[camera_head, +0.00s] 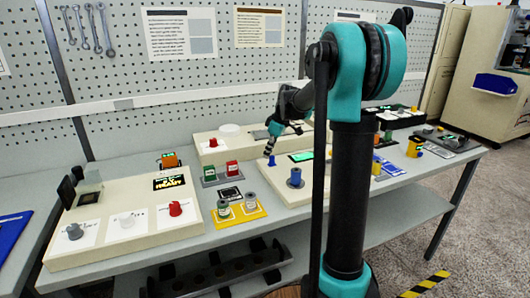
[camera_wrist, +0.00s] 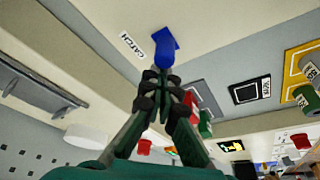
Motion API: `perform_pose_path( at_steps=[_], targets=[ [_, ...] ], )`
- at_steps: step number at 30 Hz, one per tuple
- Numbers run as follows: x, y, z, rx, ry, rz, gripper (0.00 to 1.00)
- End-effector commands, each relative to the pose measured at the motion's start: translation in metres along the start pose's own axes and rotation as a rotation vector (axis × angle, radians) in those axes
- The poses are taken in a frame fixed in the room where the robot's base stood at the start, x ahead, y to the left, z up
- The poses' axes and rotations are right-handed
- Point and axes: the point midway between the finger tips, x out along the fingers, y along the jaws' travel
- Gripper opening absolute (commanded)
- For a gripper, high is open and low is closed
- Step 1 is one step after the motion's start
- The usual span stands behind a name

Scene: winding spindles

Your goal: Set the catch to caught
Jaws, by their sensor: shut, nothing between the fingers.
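The catch (camera_wrist: 164,48) is a blue lever on a blue base, on a cream panel beside a printed CATCH label (camera_wrist: 132,46) in the wrist view. In the head view the catch (camera_head: 271,161) is a small blue piece on the cream panel's left part. My gripper (camera_wrist: 163,78) is shut and empty, its fingertips right at the lever's near end; I cannot tell whether they touch it. In the head view my gripper (camera_head: 269,149) points down just above the catch. The fingers hide a little of the lever's lower end in the wrist view.
A blue knob (camera_head: 295,178) and a green screen (camera_head: 301,157) share the panel. Another cream console (camera_head: 120,250) fills the bench's left end.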

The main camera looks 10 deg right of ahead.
Motion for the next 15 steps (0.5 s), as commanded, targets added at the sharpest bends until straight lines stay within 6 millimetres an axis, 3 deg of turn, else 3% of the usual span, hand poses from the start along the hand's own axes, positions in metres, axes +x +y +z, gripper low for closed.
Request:
perform_pose_path(
  at_steps=[8, 15],
  targets=[
    [-0.001, 0.003, 0.002, 0.001, 0.0, 0.0, 0.0],
    [-0.008, 0.024, 0.022, 0.002, -0.001, 0.0, 0.0]
  ],
)
